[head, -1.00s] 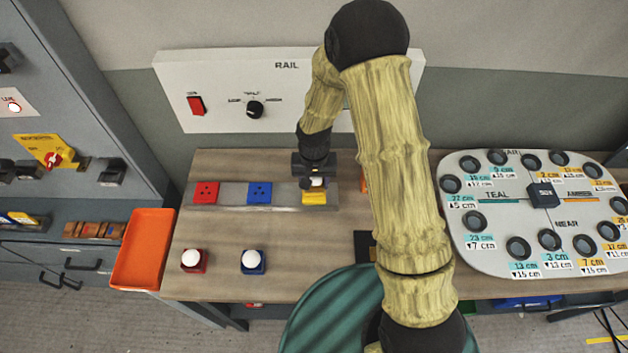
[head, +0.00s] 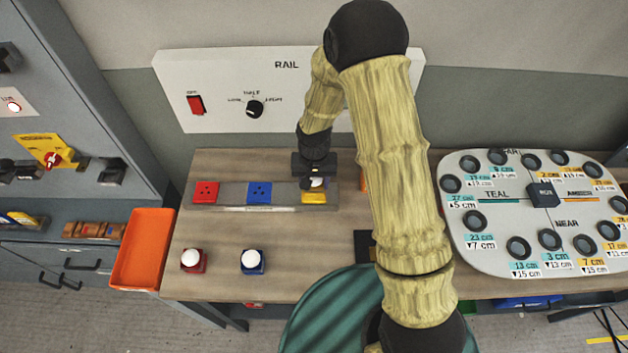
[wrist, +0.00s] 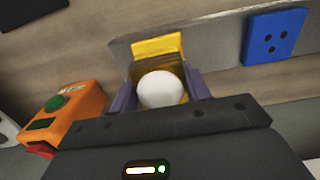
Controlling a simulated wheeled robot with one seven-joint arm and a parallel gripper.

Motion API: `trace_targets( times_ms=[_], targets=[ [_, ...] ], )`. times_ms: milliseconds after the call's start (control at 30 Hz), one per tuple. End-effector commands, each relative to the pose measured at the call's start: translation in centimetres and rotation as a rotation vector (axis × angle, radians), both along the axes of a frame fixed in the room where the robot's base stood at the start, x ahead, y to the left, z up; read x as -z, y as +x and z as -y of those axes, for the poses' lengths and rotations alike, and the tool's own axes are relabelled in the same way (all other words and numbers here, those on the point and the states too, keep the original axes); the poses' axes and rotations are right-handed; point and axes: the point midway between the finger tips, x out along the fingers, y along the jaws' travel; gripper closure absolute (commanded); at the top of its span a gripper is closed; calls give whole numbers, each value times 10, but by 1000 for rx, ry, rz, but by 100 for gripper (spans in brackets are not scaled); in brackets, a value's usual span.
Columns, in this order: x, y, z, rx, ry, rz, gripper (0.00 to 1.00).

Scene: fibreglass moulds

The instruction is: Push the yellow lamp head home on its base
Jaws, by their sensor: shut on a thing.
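The yellow lamp head, with a white dome (wrist: 162,89), sits between the two fingers of my gripper (wrist: 165,95) in the wrist view. My gripper is shut on it. In the head view the lamp head (head: 317,183) shows just under my gripper (head: 315,178), at the yellow base (head: 314,198). The yellow base (wrist: 158,47) also shows beyond the dome in the wrist view. The contact between head and base is hidden, so I cannot tell how deep the head sits.
Red (head: 206,192) and blue (head: 259,192) bases stand left on the grey rail (head: 232,208). Red (head: 193,262) and blue (head: 253,263) lamp heads stand nearer the front. An orange box (wrist: 70,110) with a green button is close beside my gripper. An orange tray (head: 143,250) is at left.

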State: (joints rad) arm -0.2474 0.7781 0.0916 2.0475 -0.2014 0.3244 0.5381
Motion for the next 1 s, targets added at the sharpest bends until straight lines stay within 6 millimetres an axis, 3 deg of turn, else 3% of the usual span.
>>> trace_targets(
  times_ms=[633, 667, 767, 800, 1000],
  targets=[
    [11, 0, 1, 2, 0, 0, 73],
    [11, 0, 1, 2, 0, 0, 51],
    [11, 0, 1, 2, 0, 0, 31],
    [11, 0, 1, 2, 0, 0, 27],
    [11, 0, 0, 1, 0, 0, 27]
  ],
)
